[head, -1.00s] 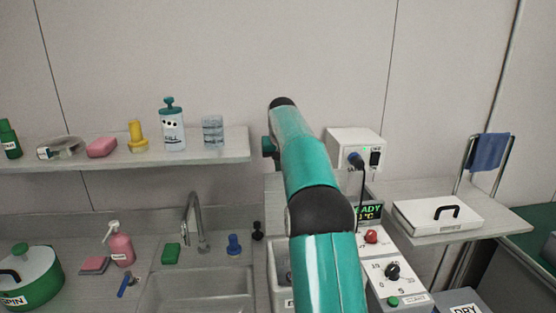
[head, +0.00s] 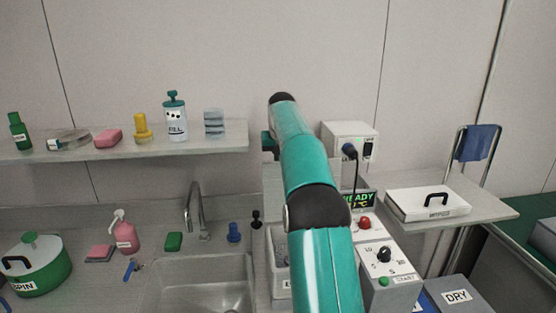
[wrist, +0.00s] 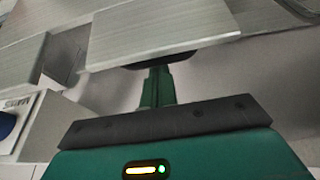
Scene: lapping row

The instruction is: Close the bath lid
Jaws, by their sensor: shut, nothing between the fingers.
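A white flat lid (head: 412,205) with a black handle lies on the right-hand side shelf in the head view; I take it for the bath lid. The bath (head: 277,262) seems to be the grey basin in the counter, mostly hidden behind my teal arm. My gripper (wrist: 158,78) shows in the wrist view as narrow teal fingers, shut and empty. Its tips are close to a pale grey panel (wrist: 150,35); I cannot tell whether they touch.
A control box with a dial (head: 384,255) and a red button stands right of my arm. A white power box (head: 342,140) with a cable is behind it. A shelf (head: 215,143) with bottles is at left, above a sink (head: 205,285) and tap.

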